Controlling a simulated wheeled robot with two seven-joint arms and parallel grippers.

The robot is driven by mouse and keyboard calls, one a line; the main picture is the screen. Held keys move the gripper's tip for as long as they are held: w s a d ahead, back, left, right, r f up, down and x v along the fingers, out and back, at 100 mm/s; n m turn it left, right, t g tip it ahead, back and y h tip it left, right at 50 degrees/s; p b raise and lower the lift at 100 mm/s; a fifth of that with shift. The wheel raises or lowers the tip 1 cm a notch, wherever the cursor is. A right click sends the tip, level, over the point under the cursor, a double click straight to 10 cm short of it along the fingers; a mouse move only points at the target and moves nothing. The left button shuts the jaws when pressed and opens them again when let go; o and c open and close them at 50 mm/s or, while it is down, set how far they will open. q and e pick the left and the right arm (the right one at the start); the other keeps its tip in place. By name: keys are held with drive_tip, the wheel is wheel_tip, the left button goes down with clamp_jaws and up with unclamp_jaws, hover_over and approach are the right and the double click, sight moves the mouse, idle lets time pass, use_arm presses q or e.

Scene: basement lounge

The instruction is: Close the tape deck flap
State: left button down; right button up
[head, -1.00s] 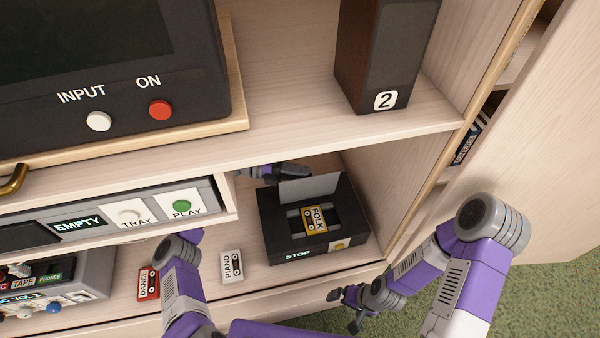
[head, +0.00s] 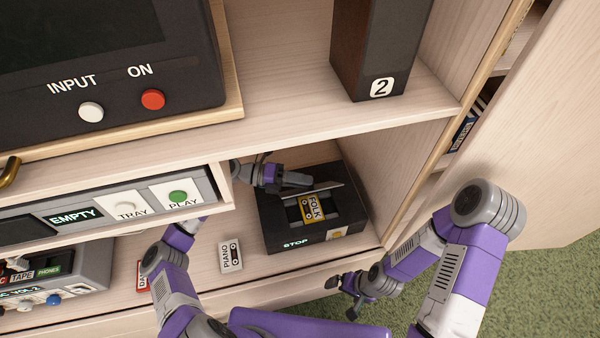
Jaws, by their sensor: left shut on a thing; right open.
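The black tape deck (head: 350,212) sits on the lower shelf with a yellow FOLK cassette (head: 312,207) in its well and STOP lit on its front. Its grey flap (head: 325,188) is tilted down at a low angle over the back of the well, not flat. My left gripper (head: 305,181) reaches in from the left, under the upper shelf, with its shut fingers at the flap's left part. Whether the fingers pinch the flap or only touch it is hard to see. My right gripper (head: 346,296) is open and empty, low in front of the cabinet edge.
A PIANO cassette (head: 231,257) and a partly hidden red cassette (head: 143,275) lie left of the deck. The upper shelf (head: 300,125) overhangs the deck closely. A speaker marked 2 (head: 381,60) stands above. The cabinet's side wall (head: 400,170) is close on the right.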

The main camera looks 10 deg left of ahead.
use_arm(q)
drive_tip(key=shift+s+d+f+m, duration=0.1)
drive_tip(key=shift+s+d+m, duration=0.25)
drive_tip(key=shift+s+m, duration=0.35)
drive_tip(key=c, duration=1)
unclamp_jaws()
drive_tip(key=shift+s, duration=0.1)
drive_tip(key=shift+a, duration=0.4)
drive_tip(key=a, duration=0.4)
drive_tip(key=a+r, duration=0.1)
drive_tip(key=a, duration=0.1)
drive_tip(key=shift+a, duration=0.4)
